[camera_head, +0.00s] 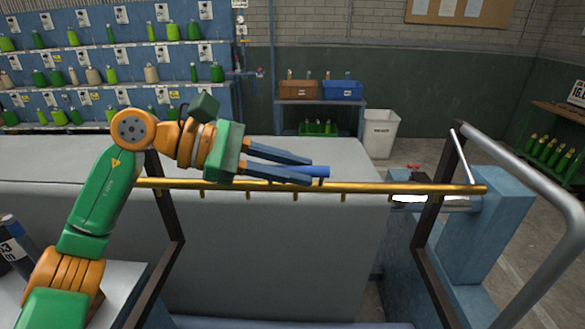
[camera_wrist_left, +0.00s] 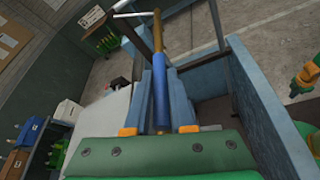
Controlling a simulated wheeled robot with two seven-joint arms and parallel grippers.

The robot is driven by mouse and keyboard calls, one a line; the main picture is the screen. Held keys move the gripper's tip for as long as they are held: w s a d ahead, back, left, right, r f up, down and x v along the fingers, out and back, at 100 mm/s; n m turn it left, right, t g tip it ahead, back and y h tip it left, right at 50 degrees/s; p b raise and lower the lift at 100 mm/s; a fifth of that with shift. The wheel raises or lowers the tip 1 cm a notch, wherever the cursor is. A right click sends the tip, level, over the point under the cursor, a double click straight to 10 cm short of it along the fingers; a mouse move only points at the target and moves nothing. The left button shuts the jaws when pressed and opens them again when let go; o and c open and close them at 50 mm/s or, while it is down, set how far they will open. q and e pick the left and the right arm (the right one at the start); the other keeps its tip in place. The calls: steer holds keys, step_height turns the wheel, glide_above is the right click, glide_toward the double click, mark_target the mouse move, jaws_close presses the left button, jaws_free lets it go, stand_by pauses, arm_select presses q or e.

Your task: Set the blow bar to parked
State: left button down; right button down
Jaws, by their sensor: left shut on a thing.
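The blow bar (camera_head: 400,188) is a long brass-coloured bar with small nozzles along its underside. It runs level across the front of a big grey block, between two dark frame posts. A blue grip (camera_head: 321,171) belongs to it; the bar and the blue grip (camera_wrist_left: 160,95) also show in the left wrist view. My left gripper (camera_head: 305,171) comes in from the left, its two fingers shut on the blue grip. In the left wrist view the fingers lie on both sides of the grip. My right gripper is not visible.
The grey block (camera_head: 270,250) fills the middle below the bar. A dark frame post (camera_head: 430,235), a blue stand (camera_head: 490,225) and a bent grey rail (camera_head: 535,180) stand at right. Behind are a white bin (camera_head: 380,132) and shelves of bottles (camera_head: 100,75).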

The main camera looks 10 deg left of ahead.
arm_select(q)
steer(key=shift+r+p, duration=0.4)
steer(key=shift+r, duration=0.5)
steer(key=c, duration=1)
jaws_free()
steer(key=shift+o, duration=1.2)
steer(key=shift+w+f, duration=0.1)
steer(key=shift+w, duration=0.15)
steer(key=b+v, duration=0.1)
steer(key=v, duration=0.6)
steer(key=shift+b, duration=0.3)
